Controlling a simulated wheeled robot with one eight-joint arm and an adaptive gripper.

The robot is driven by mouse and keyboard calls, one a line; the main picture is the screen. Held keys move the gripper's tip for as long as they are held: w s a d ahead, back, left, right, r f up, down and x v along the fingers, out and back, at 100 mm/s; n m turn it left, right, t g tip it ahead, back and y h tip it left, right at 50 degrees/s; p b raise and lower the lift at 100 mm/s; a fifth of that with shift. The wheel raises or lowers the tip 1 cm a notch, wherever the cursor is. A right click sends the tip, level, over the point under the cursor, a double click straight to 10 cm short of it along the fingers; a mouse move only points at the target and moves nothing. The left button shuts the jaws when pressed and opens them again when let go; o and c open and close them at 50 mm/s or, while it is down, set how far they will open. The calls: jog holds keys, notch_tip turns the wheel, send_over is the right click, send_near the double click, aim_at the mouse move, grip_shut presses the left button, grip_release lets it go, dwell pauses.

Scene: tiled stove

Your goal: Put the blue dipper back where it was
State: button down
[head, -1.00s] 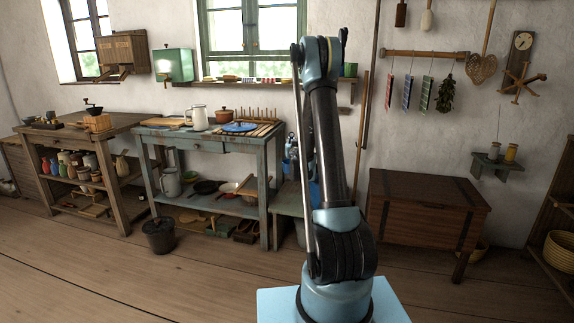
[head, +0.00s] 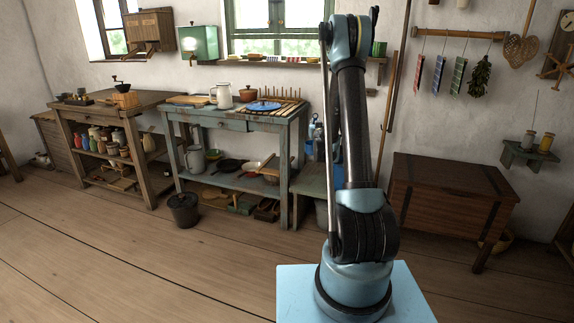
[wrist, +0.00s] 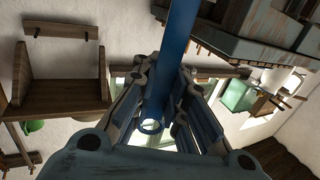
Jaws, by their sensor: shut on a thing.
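The blue dipper (wrist: 183,40) shows in the wrist view as a long blue handle running from the top edge down to a ring-shaped end. My gripper (wrist: 166,75) is shut on this handle, with one finger on each side. The dipper's bowl is out of view. In the head view my arm hides most of the gripper, and I cannot make out the dipper clearly there. I cannot tell which spot the dipper came from.
A blue-grey worktable (head: 238,124) with a blue plate (head: 264,106) and a white jug stands left of my arm. A wooden chest (head: 450,200) stands on the right. A hanging rail (head: 460,34) is on the wall. The floor at the front left is clear.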

jog(key=w+f+n+y, duration=0.1)
jog(key=w+f, duration=0.3)
jog(key=f, duration=0.5)
jog(key=w+f+n+y, duration=0.2)
jog(key=w+f+y, duration=0.1)
jog(key=f, duration=0.6)
jog(key=w+f+n+g+y, duration=0.1)
jog(key=w+f+y, duration=0.1)
jog(key=w+f, duration=0.3)
jog(key=shift+w+d+f+y, duration=0.3)
jog(key=shift+f, duration=2.1)
jog(key=c, duration=1.6)
grip_release()
jog(key=shift+f, duration=0.1)
